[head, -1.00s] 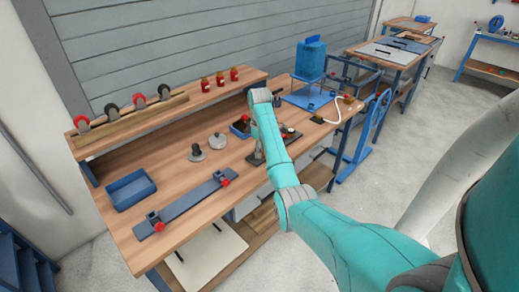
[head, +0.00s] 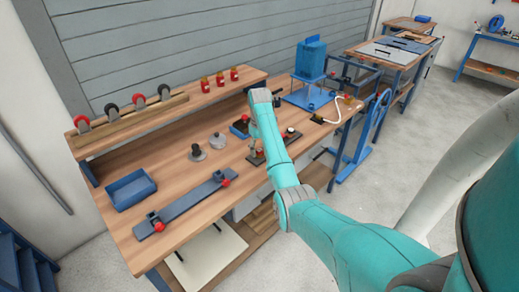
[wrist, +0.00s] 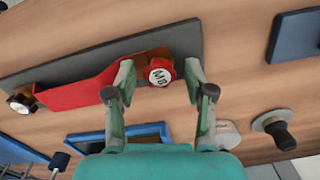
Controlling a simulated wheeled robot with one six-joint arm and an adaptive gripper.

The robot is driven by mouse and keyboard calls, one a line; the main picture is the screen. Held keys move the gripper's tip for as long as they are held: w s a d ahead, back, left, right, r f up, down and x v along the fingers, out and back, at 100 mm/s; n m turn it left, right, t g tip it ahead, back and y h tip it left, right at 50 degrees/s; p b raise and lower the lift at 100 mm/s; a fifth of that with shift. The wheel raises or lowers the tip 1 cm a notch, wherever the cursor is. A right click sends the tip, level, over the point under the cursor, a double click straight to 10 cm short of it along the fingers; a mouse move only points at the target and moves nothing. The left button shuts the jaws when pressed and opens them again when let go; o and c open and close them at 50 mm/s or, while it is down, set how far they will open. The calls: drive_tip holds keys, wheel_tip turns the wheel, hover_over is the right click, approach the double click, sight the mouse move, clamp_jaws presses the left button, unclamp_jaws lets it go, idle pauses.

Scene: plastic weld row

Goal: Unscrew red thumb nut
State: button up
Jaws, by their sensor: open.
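The red thumb nut (wrist: 159,72) has a pale face with dark marking. It sits at the end of a red bar (wrist: 85,88) over a dark grey plate (wrist: 95,62), with an orange-brown part behind it. My gripper (wrist: 160,76) is open, with one finger on each side of the nut; the right finger shows a clear gap, and contact on the left cannot be told. In the head view my arm hides most of the gripper and the nut; part of the dark plate (head: 256,158) shows on the bench.
A black knob with a pale top (wrist: 22,103) stands at the plate's left end. A blue tray (wrist: 118,138) and a grey knobbed piece (wrist: 275,130) lie nearby. A long blue-grey strip with red knobs (head: 190,204) and a blue bin (head: 131,190) occupy the bench's left part.

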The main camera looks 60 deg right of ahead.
drive_tip(key=m, duration=0.6)
drive_tip(key=shift+m, duration=0.3)
drive_tip(key=m, duration=0.6)
drive_tip(key=c, duration=1)
drive_tip(key=n, duration=0.4)
drive_tip(key=shift+n, duration=0.4)
drive_tip(key=n, duration=0.9)
drive_tip(key=shift+r+n, duration=0.1)
drive_tip(key=shift+n, duration=0.2)
drive_tip(key=n, duration=0.4)
drive_tip(key=shift+n, duration=0.4)
